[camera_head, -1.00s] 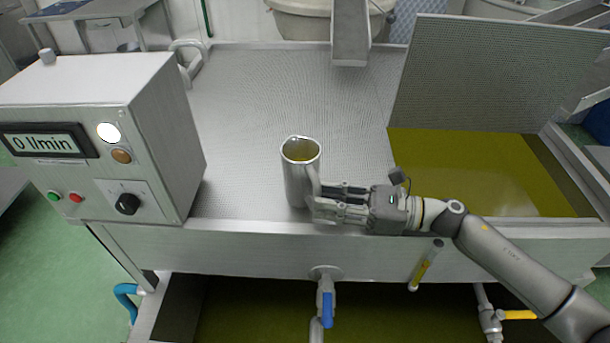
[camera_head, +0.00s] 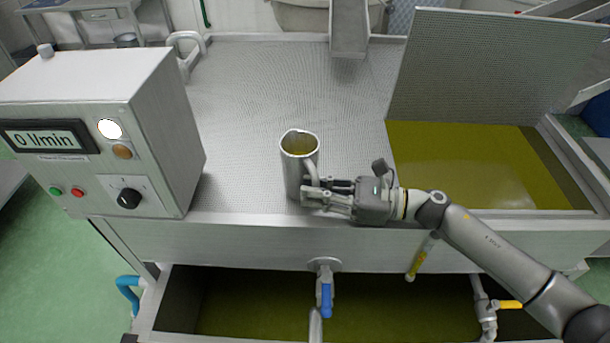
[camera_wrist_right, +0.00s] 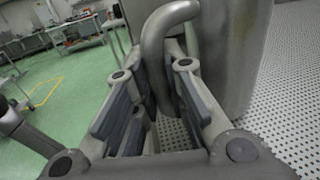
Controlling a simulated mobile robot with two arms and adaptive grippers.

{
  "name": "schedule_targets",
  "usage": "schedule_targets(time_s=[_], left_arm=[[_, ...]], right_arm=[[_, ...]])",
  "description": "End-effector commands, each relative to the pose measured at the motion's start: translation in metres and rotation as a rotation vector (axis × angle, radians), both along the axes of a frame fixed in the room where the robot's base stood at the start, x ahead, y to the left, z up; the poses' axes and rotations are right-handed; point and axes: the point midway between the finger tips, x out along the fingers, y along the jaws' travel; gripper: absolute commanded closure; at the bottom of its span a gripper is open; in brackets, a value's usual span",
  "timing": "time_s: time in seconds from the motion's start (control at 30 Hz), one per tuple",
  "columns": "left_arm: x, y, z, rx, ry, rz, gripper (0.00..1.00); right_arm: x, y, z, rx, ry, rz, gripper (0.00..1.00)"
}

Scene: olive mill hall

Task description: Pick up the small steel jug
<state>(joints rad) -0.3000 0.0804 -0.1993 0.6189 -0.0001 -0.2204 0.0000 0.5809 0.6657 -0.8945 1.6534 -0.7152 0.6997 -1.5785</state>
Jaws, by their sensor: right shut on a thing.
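The small steel jug (camera_head: 297,170) stands upright near the front edge of the perforated steel top, with yellow-green liquid visible inside its mouth. My right gripper (camera_head: 312,191) comes in from the right and is shut on the jug's handle. In the right wrist view the curved handle (camera_wrist_right: 155,60) runs down between the two finger pads of the gripper (camera_wrist_right: 150,105), and the jug's body (camera_wrist_right: 228,55) is just beyond. I cannot tell whether the jug's base touches the top. My left gripper is not in view.
A control box (camera_head: 95,130) with a display and knob stands to the left. An open bay of green oil (camera_head: 470,165) lies to the right, below a raised perforated lid (camera_head: 490,70). The perforated top (camera_head: 260,90) behind the jug is clear. A blue-handled valve (camera_head: 326,292) hangs below the front edge.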

Motion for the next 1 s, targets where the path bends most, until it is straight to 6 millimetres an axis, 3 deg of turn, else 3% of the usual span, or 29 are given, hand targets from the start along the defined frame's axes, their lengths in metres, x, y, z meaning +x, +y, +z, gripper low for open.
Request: schedule_targets(time_s=[0.47, 0.73, 1.0], left_arm=[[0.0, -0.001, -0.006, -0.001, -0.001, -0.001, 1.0], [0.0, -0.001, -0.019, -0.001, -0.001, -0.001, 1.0], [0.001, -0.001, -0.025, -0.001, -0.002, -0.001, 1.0]], right_arm=[[0.001, 0.0, 0.01, 0.002, -0.005, 0.0, 1.0], [0.0, 0.0, 0.033, 0.002, -0.008, 0.0, 1.0], [-0.021, -0.011, 0.059, 0.0, -0.007, 0.0, 1.0]])
